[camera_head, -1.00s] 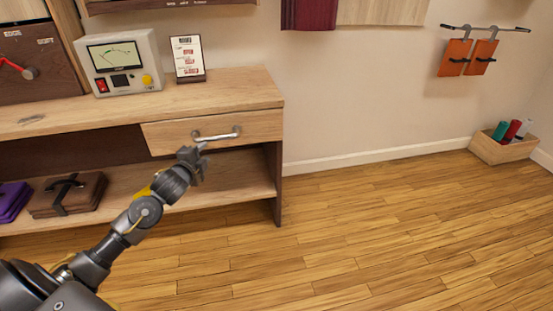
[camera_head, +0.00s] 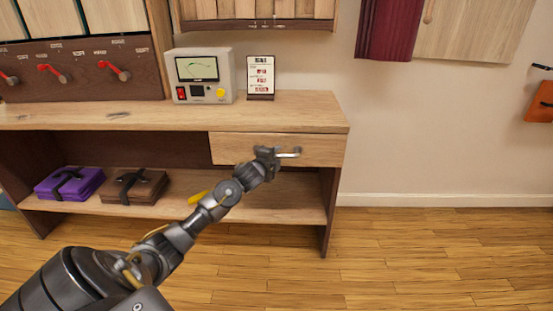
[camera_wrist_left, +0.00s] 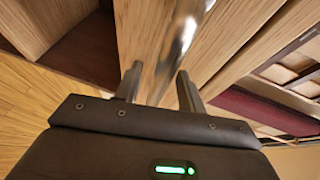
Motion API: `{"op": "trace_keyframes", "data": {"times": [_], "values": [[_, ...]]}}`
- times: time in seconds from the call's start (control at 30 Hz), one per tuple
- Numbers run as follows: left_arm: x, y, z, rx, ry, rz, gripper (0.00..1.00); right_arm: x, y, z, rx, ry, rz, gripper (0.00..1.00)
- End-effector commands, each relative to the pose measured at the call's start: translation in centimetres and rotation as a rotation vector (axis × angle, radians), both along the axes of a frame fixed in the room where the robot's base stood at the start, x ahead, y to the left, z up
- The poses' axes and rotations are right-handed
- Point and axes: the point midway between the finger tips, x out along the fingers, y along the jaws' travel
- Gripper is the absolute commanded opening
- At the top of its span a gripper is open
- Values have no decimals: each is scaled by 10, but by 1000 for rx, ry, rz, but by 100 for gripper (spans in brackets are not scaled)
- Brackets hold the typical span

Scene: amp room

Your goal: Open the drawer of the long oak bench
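The long oak bench (camera_head: 60,117) stands against the wall, and its drawer (camera_head: 325,151) is under the right end of the top. The drawer front looks shut. Its metal bar handle (camera_head: 290,154) is partly hidden behind my left gripper (camera_head: 268,156). In the left wrist view, the handle (camera_wrist_left: 185,35) runs down between the two spread fingers of my left gripper (camera_wrist_left: 160,86). The fingers look open, with gaps beside the bar; I cannot tell whether either touches it. My right gripper is not in view.
A meter box (camera_head: 203,80) and a small card stand (camera_head: 261,77) are on the bench top. Purple (camera_head: 70,183) and brown (camera_head: 133,186) folded bundles lie on the lower shelf. The wooden floor (camera_head: 430,250) to the right is clear.

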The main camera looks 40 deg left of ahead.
Motion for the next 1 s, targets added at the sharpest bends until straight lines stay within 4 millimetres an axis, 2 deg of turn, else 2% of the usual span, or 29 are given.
{"op": "trace_keyframes", "data": {"times": [0.33,0.63,0.87,1.0], "values": [[4,1,0,0,0,0,40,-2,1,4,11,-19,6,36],[4,1,0,0,0,0,0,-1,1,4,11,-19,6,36],[4,1,0,0,0,0,0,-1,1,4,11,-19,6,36],[4,-6,0,-1,-1,-7,0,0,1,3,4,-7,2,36]]}}
